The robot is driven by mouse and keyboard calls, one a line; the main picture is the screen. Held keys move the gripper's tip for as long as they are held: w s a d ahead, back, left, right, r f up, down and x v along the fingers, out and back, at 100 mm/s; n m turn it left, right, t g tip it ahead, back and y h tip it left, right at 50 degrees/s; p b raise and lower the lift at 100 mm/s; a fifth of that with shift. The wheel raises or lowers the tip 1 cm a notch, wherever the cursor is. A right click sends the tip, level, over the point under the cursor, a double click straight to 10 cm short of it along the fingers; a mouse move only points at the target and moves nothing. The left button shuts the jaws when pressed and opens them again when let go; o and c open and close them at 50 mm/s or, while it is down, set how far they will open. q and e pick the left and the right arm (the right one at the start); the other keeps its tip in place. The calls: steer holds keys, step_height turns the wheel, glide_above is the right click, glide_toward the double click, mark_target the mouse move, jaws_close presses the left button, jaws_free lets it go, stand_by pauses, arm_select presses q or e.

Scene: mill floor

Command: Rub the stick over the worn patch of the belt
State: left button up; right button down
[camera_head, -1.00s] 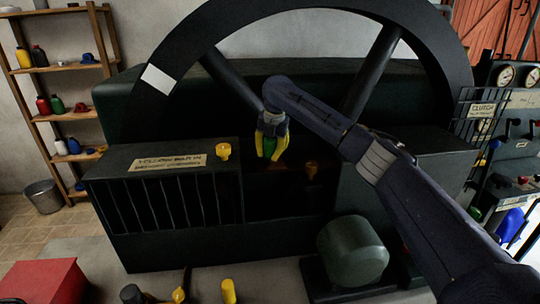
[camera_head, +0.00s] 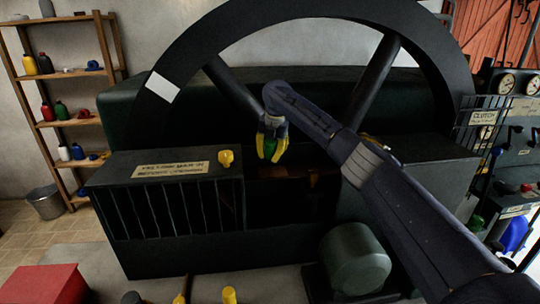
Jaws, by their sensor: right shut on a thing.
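My right gripper (camera_head: 271,156) has yellow fingers and is shut on a green stick (camera_head: 270,146), which shows only as a short piece between the fingers. The gripper points down in front of the dark machine, above a shadowed opening. A brownish strip (camera_head: 286,172) shows dimly just below the fingertips. It may be the belt; I cannot make out a worn patch on it or tell whether the stick touches it. My left gripper is not in view.
A big dark flywheel (camera_head: 218,26) with a white mark (camera_head: 162,87) arches behind my arm. A yellow knob (camera_head: 226,158) stands on the labelled, slatted housing (camera_head: 120,172) to the left. A rounded green motor (camera_head: 354,258) sits below right. Shelves (camera_head: 70,123) stand far left.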

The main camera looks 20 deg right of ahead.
steer(key=shift+d+r, duration=0.35)
steer(key=shift+d, duration=0.55)
steer(key=shift+s+d+f, duration=0.15)
steer(key=shift+s+d, duration=0.05)
steer(key=shift+s, duration=0.6)
steer(key=shift+s+a, duration=0.4)
steer(key=shift+s, duration=0.15)
steer(key=shift+s+a, duration=0.2)
steer(key=shift+s, duration=0.35)
steer(key=s, duration=0.3)
steer(key=shift+s+a, duration=0.2)
steer(key=shift+a, duration=0.05)
steer(key=shift+d, duration=0.1)
